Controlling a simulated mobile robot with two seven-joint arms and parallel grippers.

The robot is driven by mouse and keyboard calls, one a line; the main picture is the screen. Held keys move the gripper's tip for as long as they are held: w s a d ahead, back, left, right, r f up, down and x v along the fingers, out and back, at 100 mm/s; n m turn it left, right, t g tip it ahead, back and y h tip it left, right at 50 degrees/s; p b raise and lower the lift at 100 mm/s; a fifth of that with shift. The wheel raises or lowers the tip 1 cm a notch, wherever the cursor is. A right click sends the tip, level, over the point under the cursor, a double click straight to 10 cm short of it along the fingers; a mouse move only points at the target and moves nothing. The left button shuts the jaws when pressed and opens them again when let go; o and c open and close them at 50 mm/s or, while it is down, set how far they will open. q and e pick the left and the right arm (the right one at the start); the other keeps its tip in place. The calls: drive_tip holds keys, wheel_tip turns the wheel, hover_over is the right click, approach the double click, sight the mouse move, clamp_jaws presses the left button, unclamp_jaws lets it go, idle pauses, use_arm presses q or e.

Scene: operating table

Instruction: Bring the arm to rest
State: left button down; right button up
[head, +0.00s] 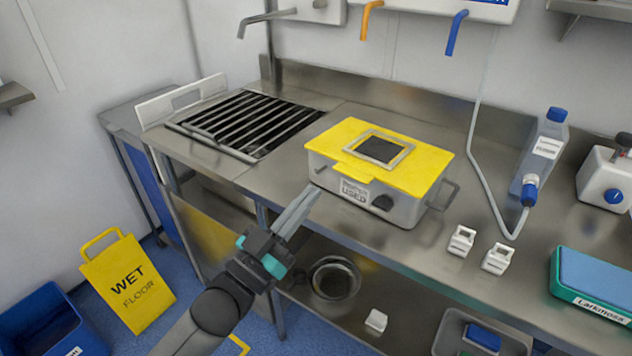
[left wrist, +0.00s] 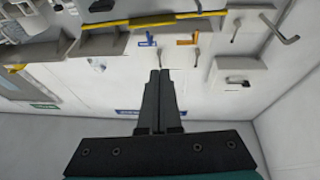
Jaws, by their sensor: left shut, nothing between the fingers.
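My left gripper (head: 297,213) is in front of the steel table (head: 262,180), near its front edge and left of the yellow-lidded box (head: 400,164). Its fingers are together and hold nothing. In the left wrist view the gripper (left wrist: 160,72) also shows with its two fingers side by side and the wall behind them. My right gripper is not in view.
Two small white holders (head: 462,240), a bottle (head: 541,155) and a teal-edged box (head: 592,285) stand on the table's right. A grated drain (head: 243,122) is at the left. A yellow wet-floor sign (head: 127,284) and a blue bin (head: 50,322) stand on the floor.

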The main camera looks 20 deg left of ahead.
use_arm(q)
drive_tip(key=s+a+f+n+g+y, duration=0.1)
drive_tip(key=a+f+g+y, duration=0.15)
drive_tip(key=f, duration=0.85)
drive_tip(key=s+a+f+n+g+y, duration=0.1)
drive_tip(key=s+a+f+g+y, duration=0.15)
drive_tip(key=f, duration=0.85)
drive_tip(key=s+a+f+n+g+y, duration=0.1)
drive_tip(key=a+f+g+y, duration=0.15)
drive_tip(key=f, duration=0.85)
drive_tip(key=s+a+f+g+y, duration=0.1)
drive_tip(key=s+f+g, duration=0.4)
drive_tip(key=s+f, duration=0.6)
drive_tip(key=s+a+f+g, duration=0.1)
drive_tip(key=s+f+g, duration=0.4)
drive_tip(key=s+f, duration=0.5)
drive_tip(key=s, duration=0.8)
drive_tip(key=shift+s+f+m+g+y, duration=0.15)
drive_tip(key=shift+f+m+g+y, duration=0.2)
drive_tip(key=shift+f+m, duration=0.05)
drive_tip(key=c, duration=1.6)
unclamp_jaws()
